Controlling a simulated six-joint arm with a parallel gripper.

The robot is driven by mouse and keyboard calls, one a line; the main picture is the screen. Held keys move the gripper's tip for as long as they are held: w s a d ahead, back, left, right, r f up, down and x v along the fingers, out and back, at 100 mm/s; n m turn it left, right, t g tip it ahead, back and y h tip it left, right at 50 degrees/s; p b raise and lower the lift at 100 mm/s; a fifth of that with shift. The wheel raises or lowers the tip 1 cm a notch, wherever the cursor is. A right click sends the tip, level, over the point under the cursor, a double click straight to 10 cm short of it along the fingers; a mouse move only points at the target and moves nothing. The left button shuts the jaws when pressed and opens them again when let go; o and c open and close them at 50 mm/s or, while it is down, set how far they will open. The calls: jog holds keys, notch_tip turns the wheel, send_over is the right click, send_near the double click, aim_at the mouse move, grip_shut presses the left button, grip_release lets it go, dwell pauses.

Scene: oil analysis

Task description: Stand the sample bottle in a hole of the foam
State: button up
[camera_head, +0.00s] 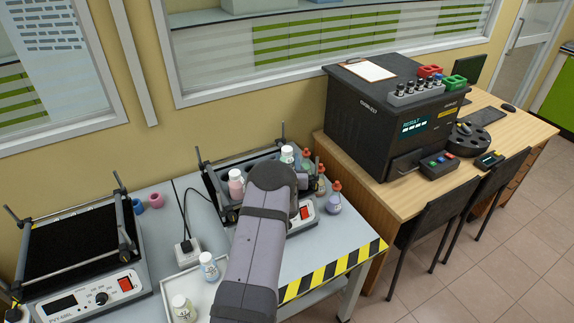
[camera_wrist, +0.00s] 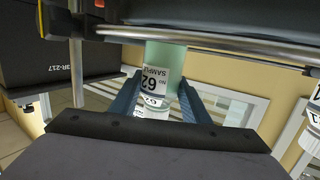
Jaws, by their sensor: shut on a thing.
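My gripper (camera_wrist: 158,100) has its two blue fingers shut on the sample bottle (camera_wrist: 166,62), a pale green bottle with a white label reading SAMPLE 62. The wrist view is upside down, so the bottle is roughly upright. Its base meets a metal rail and dark edge at the top of that view; I cannot tell whether it is in a hole. In the head view my wrist hides the gripper and part of the right-hand shaker (camera_head: 306,219). The left shaker carries a black foam (camera_head: 75,255); no bottle shows in it.
A pink bottle (camera_head: 236,186), a white-capped bottle (camera_head: 287,154) and a purple bottle (camera_head: 333,203) are around the right shaker. A black analyser (camera_head: 365,120) stands on the wooden desk to the right.

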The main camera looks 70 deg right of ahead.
jog(key=shift+f+p, duration=0.3)
jog(key=shift+f, duration=0.95)
jog(key=shift+f, duration=0.1)
jog(key=o, duration=1.2)
jog(key=shift+s+a, duration=0.15)
jog(key=shift+a, duration=0.25)
jog(key=shift+b+v, duration=1.65)
jog(key=shift+v, duration=3.95)
